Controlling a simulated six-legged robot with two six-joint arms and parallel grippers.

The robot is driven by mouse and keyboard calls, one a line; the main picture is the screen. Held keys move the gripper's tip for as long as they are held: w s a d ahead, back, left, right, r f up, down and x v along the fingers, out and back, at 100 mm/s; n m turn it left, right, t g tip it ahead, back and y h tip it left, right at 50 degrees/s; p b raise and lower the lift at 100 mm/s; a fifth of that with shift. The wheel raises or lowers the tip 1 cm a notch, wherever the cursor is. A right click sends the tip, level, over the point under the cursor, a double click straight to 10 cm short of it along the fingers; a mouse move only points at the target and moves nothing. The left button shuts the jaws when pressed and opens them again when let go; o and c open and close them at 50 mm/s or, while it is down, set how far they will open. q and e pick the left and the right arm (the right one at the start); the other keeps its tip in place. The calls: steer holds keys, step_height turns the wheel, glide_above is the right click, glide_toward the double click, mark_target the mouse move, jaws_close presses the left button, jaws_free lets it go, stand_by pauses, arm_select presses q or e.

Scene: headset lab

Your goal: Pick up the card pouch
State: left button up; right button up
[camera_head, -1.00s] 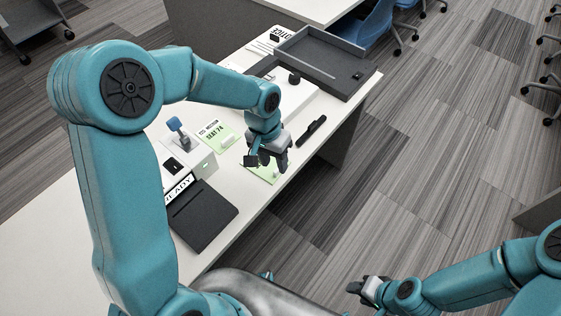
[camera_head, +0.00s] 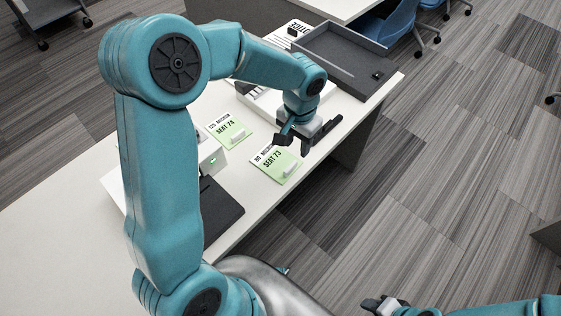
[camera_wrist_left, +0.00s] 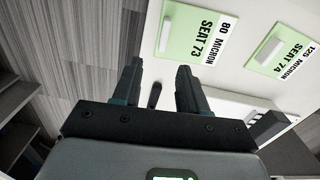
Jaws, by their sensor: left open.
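Two green-and-white cards lie flat on the white table, each with a small pale block on it. One reads 80 MICRON SEAT 73 (camera_head: 268,161), the other 125 MICRON SEAT 74 (camera_head: 222,126). I cannot tell for sure which is the card pouch. Both also show in the left wrist view, SEAT 73 (camera_wrist_left: 188,42) and SEAT 74 (camera_wrist_left: 262,55). My left gripper (camera_head: 294,147) is open and empty, above the table just right of the SEAT 73 card. A slim black object (camera_wrist_left: 154,95) shows beyond the fingers. My right gripper (camera_head: 378,304) is low at the bottom edge, its jaws unclear.
A dark grey tray (camera_head: 331,62) stands at the table's far end. The table's right edge drops to a carpeted floor.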

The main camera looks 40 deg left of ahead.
mark_target(295, 162)
arm_select(q)
step_height(295, 162, down, 4)
steer(key=shift+s+r, duration=0.1)
steer(key=shift+r, duration=0.05)
steer(key=f, duration=0.5)
steer(key=shift+w+a+f, duration=0.2)
jaws_close()
